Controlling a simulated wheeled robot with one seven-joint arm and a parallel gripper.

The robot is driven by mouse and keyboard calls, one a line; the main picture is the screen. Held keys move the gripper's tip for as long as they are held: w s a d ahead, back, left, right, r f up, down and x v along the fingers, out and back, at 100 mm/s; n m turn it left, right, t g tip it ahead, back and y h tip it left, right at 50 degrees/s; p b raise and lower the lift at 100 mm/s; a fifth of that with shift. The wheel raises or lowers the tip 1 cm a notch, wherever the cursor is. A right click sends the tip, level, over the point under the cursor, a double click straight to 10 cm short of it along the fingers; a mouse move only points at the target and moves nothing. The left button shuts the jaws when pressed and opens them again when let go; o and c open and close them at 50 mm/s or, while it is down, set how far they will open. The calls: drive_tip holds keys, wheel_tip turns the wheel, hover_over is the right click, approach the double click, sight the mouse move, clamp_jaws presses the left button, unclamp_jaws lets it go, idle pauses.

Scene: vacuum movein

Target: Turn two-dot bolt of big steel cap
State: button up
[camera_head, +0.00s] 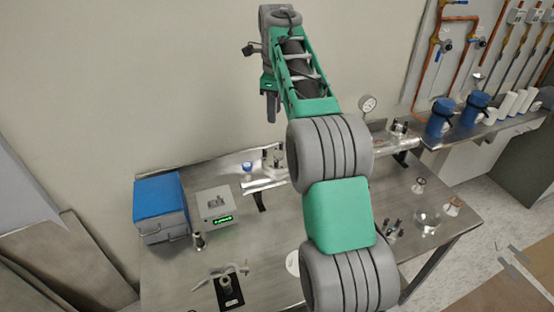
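A long steel vessel lies across the back of the steel table, partly hidden behind my arm. Its left end (262,184) has a group of dark upright bolts (272,155) near it. Its right end (392,143) has more dark bolts (399,127). Another small metal part with upright bolts (393,230) sits on the table right of my arm. Dot marks are too small to read, so I cannot tell which bolt has two dots or which part is the big steel cap. My gripper (271,106) hangs above and behind the left bolts, apart from them. Its opening is not clear.
A blue-lidded box (160,198) and a grey device with a green display (215,207) stand at the left. A black-based stand (229,291) is in front. Glass flasks (427,218) stand at the right. A gauge (368,104) rises behind my arm.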

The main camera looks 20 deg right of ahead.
drive_tip(key=s+n, duration=0.2)
drive_tip(key=n, duration=0.1)
drive_tip(key=n+g, duration=0.1)
drive_tip(key=n, duration=1.9)
approach(276, 160)
drive_tip(key=shift+w+d, duration=0.15)
drive_tip(key=n, duration=0.3)
drive_tip(key=shift+f+g, duration=0.3)
drive_tip(key=n, duration=0.4)
drive_tip(key=shift+f, duration=0.15)
drive_tip(key=n, duration=1)
drive_tip(key=shift+n, duration=0.4)
drive_tip(key=n, duration=0.5)
drive_tip(key=shift+f, duration=0.1)
wheel_tip(276, 160, down, 8)
drive_tip(key=shift+r+p, duration=0.15)
drive_tip(key=shift+p, duration=0.55)
drive_tip(key=shift+c, duration=0.5)
clamp_jaws()
